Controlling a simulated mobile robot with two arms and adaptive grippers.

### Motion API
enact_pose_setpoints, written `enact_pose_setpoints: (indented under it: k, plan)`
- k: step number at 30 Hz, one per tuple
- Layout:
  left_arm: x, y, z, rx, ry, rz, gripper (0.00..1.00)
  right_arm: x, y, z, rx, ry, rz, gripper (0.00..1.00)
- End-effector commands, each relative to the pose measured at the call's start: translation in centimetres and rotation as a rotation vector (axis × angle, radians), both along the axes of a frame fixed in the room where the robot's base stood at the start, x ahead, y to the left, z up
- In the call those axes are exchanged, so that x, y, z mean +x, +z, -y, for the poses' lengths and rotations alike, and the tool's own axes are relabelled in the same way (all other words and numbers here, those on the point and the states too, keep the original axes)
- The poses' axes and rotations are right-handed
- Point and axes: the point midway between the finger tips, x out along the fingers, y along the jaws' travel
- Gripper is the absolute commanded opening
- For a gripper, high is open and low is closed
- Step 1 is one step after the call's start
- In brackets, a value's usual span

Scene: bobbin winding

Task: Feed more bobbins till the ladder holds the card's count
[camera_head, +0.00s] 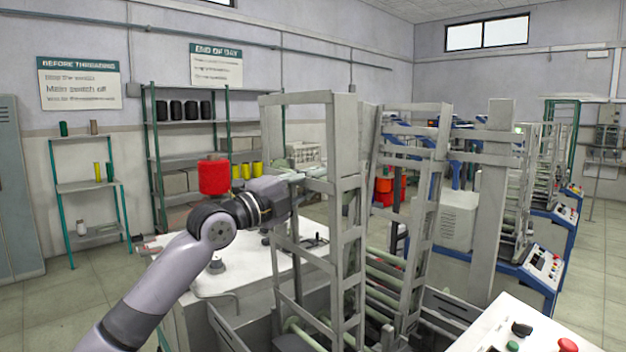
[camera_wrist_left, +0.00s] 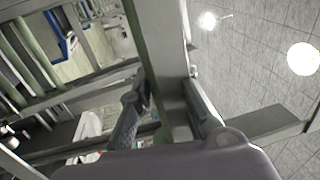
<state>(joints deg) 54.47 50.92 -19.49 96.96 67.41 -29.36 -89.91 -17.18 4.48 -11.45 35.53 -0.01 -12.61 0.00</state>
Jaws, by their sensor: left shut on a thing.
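My left gripper (camera_head: 289,184) reaches from the left to the upper part of the tall grey ladder frame (camera_head: 346,200). It is shut on what looks like a pale green bobbin (camera_head: 306,174), which lies about level at the frame; I cannot tell whether it rests on a rung. In the left wrist view, my dark gripper fingers (camera_wrist_left: 165,112) show on either side of a grey post (camera_wrist_left: 166,45); the held thing is not clear there. Pale green bobbins or rods (camera_head: 384,273) lie lower in the ladder. No count card is readable. My right gripper is out of view.
A red spool (camera_head: 214,176) shows just behind my left wrist. A white worktop (camera_head: 235,280) lies under the arm. A control panel (camera_head: 525,330) with a red button stands front right. Shelves with black spools (camera_head: 183,110) stand behind. Similar machines stand to the right.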

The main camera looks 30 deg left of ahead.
Motion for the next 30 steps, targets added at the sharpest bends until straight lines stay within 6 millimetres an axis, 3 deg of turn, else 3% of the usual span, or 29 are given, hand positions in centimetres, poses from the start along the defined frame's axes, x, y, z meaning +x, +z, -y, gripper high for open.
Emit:
enact_pose_setpoints:
  k: [9, 10, 12, 20, 26, 30]
  plan:
    - [-0.02, 0.14, -0.01, 0.000, 0.000, 0.001, 0.00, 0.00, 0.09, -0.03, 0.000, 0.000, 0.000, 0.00]
    - [-0.02, 0.14, -0.01, 0.000, 0.000, 0.001, 0.17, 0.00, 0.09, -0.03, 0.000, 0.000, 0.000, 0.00]
    - [-0.02, 0.14, -0.01, 0.000, 0.000, 0.001, 0.22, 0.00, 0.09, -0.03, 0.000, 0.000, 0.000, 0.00]
    - [-0.02, 0.13, -0.01, 0.000, 0.000, 0.001, 0.39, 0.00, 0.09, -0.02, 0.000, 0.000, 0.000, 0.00]
    - [-0.01, 0.13, 0.00, 0.000, 0.000, 0.001, 0.40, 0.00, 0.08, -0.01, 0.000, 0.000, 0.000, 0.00]
    - [0.00, 0.10, 0.00, 0.000, 0.000, 0.000, 0.48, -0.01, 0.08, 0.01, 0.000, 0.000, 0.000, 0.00]
